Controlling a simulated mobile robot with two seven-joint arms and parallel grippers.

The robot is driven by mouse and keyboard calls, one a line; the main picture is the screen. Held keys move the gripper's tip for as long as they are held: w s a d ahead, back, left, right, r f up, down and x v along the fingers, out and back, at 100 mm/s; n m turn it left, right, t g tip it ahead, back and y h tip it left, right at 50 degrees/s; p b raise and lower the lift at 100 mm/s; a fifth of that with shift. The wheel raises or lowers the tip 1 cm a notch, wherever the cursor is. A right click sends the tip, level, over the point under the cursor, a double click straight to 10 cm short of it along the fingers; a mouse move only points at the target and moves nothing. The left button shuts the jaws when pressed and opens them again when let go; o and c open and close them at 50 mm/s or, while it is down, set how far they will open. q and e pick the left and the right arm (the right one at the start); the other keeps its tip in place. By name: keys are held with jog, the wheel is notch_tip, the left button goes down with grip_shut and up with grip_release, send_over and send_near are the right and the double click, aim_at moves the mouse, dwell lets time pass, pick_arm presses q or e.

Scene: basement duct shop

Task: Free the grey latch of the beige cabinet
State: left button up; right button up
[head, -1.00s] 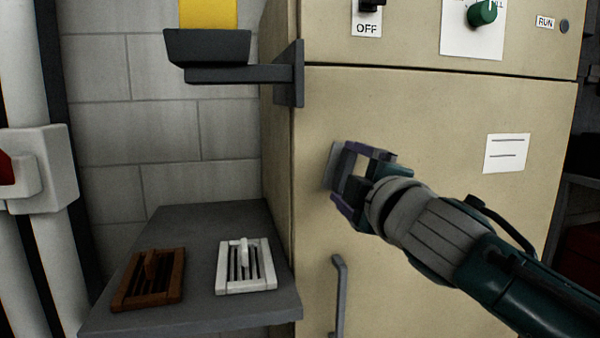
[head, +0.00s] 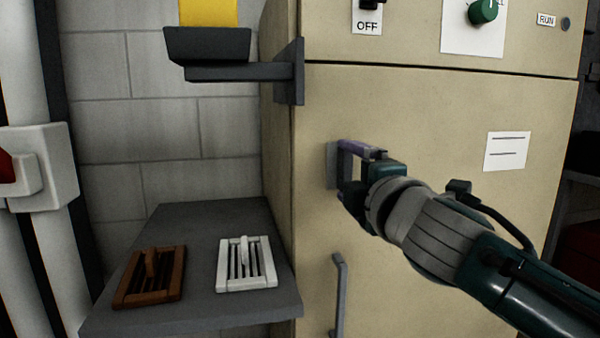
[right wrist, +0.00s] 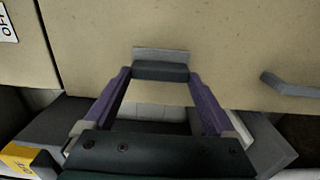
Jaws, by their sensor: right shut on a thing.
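The beige cabinet (head: 420,110) fills the right of the head view, its lower door flush and closed. The grey latch (head: 332,166) sits near that door's left edge, partly hidden by my right gripper (head: 350,168). In the right wrist view the latch's plate (right wrist: 160,54) shows against the door. My right gripper (right wrist: 160,76) has its purple fingers on both ends of the dark bar in front of that plate and is shut on the latch. My left gripper is not in view.
A grey handle (head: 339,290) is below the latch. A grey shelf (head: 200,215) at the left bears a brown vent grille (head: 150,278) and a white one (head: 246,265). A dark bracket tray (head: 207,47) with a yellow thing juts out above. White pipes (head: 25,80) stand far left.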

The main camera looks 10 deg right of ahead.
jog(key=o, duration=1.1)
jog(key=shift+c, duration=0.2)
jog(key=shift+s, duration=0.3)
jog(key=s+p, duration=0.1)
jog(key=s, duration=0.8)
jog(key=shift+s+d+p, duration=0.15)
jog(key=shift+s+p, duration=0.05)
jog(key=shift+p, duration=0.1)
